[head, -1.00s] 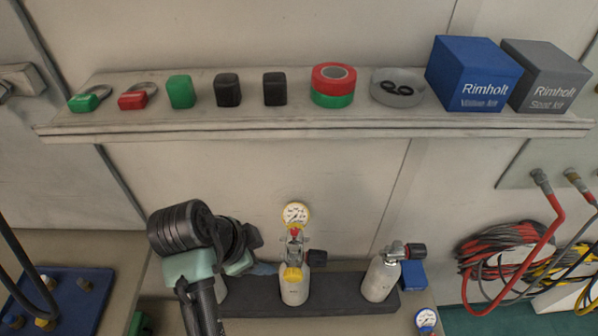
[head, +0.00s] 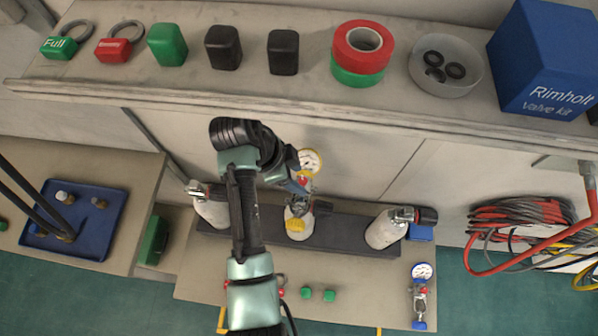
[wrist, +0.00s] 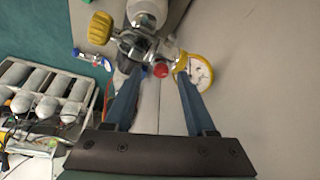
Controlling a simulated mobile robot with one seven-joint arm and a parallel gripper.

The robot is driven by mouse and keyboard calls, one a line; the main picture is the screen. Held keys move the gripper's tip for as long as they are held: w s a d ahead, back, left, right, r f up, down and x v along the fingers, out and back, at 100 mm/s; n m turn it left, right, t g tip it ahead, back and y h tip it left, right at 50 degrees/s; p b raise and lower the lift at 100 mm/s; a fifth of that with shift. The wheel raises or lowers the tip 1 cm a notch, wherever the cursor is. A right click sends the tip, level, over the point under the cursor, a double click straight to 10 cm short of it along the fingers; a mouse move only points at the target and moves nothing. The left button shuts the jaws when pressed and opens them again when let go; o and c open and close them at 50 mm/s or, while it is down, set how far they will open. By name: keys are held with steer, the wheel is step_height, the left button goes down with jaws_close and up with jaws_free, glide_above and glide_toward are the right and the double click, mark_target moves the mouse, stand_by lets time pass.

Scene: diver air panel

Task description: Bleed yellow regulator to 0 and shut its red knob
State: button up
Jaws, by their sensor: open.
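The yellow regulator sits on the middle cylinder (head: 297,207), with a yellow-rimmed gauge (head: 309,161) and a yellow knob (head: 296,224). In the wrist view its gauge (wrist: 202,73) is right of my fingers and its yellow knob (wrist: 99,28) is at upper left. A small red knob (wrist: 161,71) shows between my fingertips, not visibly gripped; its depth relative to them is unclear. My gripper (wrist: 155,88) is open and empty. In the head view my arm and gripper (head: 300,187) partly cover the regulator. The gauge needle is too small to read.
Cylinders stand left (head: 212,210) and right (head: 385,229) in the dark rack (head: 345,236). A blue-gauge regulator (head: 421,292) lies at the bench's right. Two green pieces (head: 317,294) lie on the bench.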

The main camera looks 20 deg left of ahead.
steer(key=shift+x, duration=0.8)
steer(key=shift+r, duration=0.1)
steer(key=shift+w, duration=0.1)
jaws_close()
